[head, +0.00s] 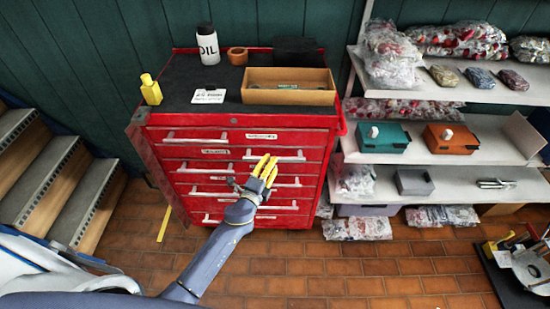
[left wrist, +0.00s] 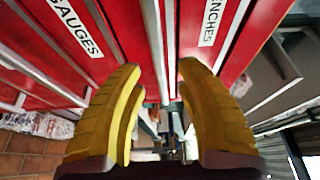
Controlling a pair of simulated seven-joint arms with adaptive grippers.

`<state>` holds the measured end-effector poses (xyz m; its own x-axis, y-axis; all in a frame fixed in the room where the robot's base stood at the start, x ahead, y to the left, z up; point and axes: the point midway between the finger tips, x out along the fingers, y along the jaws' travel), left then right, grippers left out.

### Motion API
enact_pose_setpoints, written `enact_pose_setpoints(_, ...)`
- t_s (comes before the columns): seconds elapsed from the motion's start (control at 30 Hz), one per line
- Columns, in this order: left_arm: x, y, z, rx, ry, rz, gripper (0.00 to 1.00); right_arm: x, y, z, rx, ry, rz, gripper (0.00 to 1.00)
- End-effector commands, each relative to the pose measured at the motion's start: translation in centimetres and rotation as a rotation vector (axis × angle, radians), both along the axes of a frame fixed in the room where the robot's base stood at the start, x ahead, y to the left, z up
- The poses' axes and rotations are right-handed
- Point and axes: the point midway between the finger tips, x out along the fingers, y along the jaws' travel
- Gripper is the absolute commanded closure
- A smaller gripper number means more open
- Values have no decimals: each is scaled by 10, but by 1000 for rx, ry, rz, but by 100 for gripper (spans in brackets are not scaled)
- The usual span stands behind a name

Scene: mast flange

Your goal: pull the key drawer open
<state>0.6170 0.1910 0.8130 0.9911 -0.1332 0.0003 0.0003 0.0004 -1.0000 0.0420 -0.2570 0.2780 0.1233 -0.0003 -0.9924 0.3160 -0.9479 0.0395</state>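A red tool chest (head: 240,148) stands against the green wall, with rows of drawers that have silver bar handles and white labels. All drawers look shut in the head view, where the labels are too small to read. I cannot tell which is the key drawer. My left gripper (head: 267,168) is at the chest's front, right of its middle, near a bar handle (head: 288,156). In the left wrist view its yellow fingers are spread apart, with a silver bar (left wrist: 154,45) between and beyond them. Labels there read "GAUGES" (left wrist: 76,27) and "NCHES" (left wrist: 212,20). My right gripper is not in view.
An oil bottle (head: 208,46), a yellow bottle (head: 151,89) and a cardboard tray (head: 289,94) stand on the chest. White shelves (head: 450,156) with bags and boxes are close on the right. Stairs (head: 60,170) rise at the left. The tiled floor (head: 330,275) in front is mostly clear.

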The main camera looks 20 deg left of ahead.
Motion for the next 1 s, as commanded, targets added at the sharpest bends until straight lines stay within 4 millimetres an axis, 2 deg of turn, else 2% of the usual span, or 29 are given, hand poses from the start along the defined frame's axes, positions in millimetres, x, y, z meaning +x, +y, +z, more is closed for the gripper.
enact_pose_setpoints(0.1,16,-3,0,0,0,0,66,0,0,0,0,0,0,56)
enact_pose_setpoints(0.3,32,-5,0,-1,0,0,66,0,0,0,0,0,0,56)
enact_pose_setpoints(0.8,39,-5,0,-1,0,0,64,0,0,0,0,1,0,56)
enact_pose_setpoints(1.0,39,-5,0,-1,0,0,87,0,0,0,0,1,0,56)
